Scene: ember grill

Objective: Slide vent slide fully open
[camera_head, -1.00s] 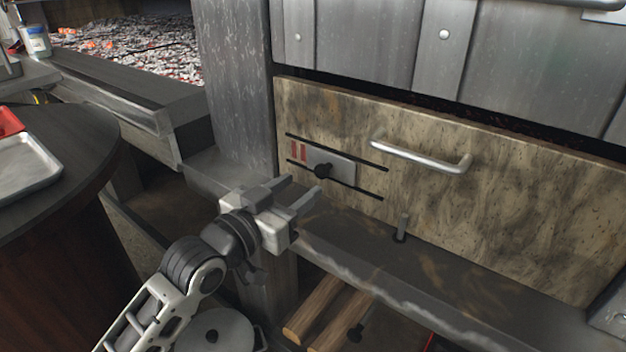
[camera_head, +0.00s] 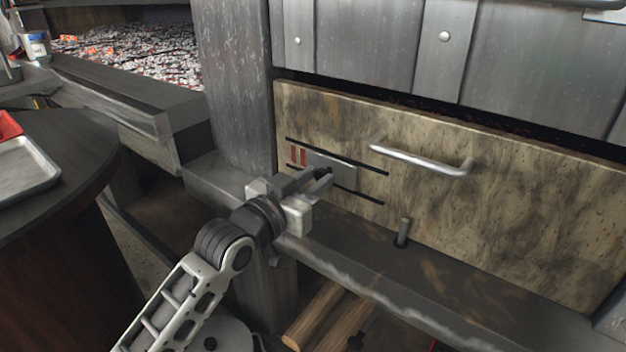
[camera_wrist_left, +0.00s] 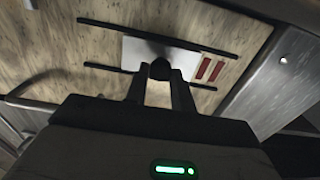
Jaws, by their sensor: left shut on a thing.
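The vent slide is a grey metal plate (camera_head: 343,172) between two dark rails on the mottled drawer-like panel (camera_head: 450,215). Two red marks (camera_head: 298,155) show on the panel just left of the plate. My left gripper (camera_head: 325,176) is at the plate, its fingers shut on the dark knob. In the left wrist view the knob (camera_wrist_left: 159,69) sits between the two fingertips, and the plate (camera_wrist_left: 130,50) and red marks (camera_wrist_left: 210,69) show behind it. The gripper hides most of the knob in the head view. My right gripper is not in view.
A bar handle (camera_head: 420,160) stands out from the panel right of the slide. A short metal peg (camera_head: 403,232) rises from the ledge (camera_head: 450,285) below. A glowing ember bed (camera_head: 130,48) lies at the back left, and a round dark table (camera_head: 85,150) with a tray (camera_head: 25,168) is at left.

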